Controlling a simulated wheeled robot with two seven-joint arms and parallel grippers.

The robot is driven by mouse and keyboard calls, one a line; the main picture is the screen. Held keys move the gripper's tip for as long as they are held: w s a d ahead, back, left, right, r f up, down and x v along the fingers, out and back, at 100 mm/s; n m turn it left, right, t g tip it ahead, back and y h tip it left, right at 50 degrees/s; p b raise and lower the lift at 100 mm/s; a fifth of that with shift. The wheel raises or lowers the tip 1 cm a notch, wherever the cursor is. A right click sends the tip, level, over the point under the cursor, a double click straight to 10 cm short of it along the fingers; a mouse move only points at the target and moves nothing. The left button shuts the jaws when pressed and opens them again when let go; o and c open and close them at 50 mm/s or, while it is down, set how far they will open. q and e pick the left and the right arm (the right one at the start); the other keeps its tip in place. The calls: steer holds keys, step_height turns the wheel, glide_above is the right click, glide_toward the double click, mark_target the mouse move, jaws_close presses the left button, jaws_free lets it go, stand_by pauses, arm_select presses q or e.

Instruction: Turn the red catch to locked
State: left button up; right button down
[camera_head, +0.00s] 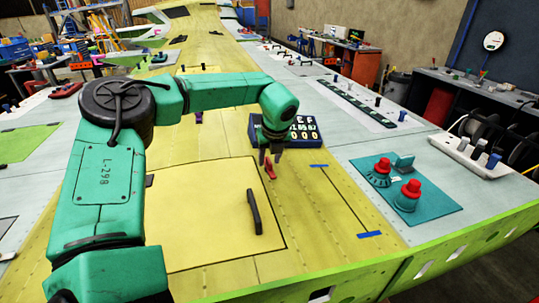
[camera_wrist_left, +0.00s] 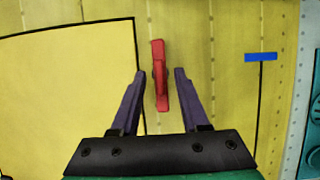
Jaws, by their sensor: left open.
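The red catch (camera_head: 269,167) is a small lever on the yellow wing surface, just right of the square panel's outline. In the left wrist view the red catch (camera_wrist_left: 159,75) stands lengthwise in the picture, its lower part between the two fingers. My left gripper (camera_head: 270,155) is open and directly over the catch in the head view. In the left wrist view the left gripper (camera_wrist_left: 159,80) has a finger on each side of the catch, with gaps on both sides. I cannot tell how far the fingertips are above the surface. My right gripper is not in view.
A dark box with white characters (camera_head: 285,130) stands just behind the gripper. A black handle (camera_head: 254,212) sits on the square panel (camera_head: 200,220). A teal plate (camera_head: 440,210) with red-topped knobs (camera_head: 408,194) is at the right. A blue-ended black line (camera_head: 345,200) marks the wing between them.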

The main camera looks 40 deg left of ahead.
arm_select(q)
jaws_close()
